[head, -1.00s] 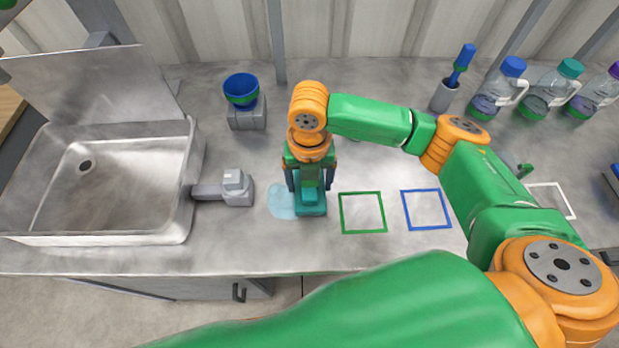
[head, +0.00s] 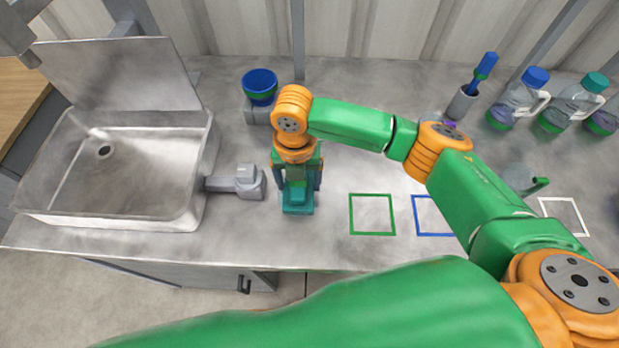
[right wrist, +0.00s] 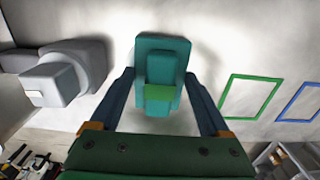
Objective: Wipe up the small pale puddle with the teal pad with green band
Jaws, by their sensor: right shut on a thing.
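The teal pad with green band (head: 298,203) is on the steel counter, between the grey tap-like fixture and the green square outline. In the right wrist view the pad (right wrist: 150,46) has a raised teal handle with a green band (right wrist: 160,93). My right gripper (head: 298,182) points down and is shut on the pad's handle, one finger on each side, as the right wrist view also shows. No pale puddle shows in either view now; the pad covers the area where it showed earlier.
A steel sink (head: 60,205) stands at left, with the grey fixture (head: 248,182) close left of the pad. A blue and green bowl (head: 260,86) is behind. Green (head: 352,215) and blue (head: 416,215) outlines lie right. Bottles (head: 510,105) and a brush holder (head: 462,103) stand at back right.

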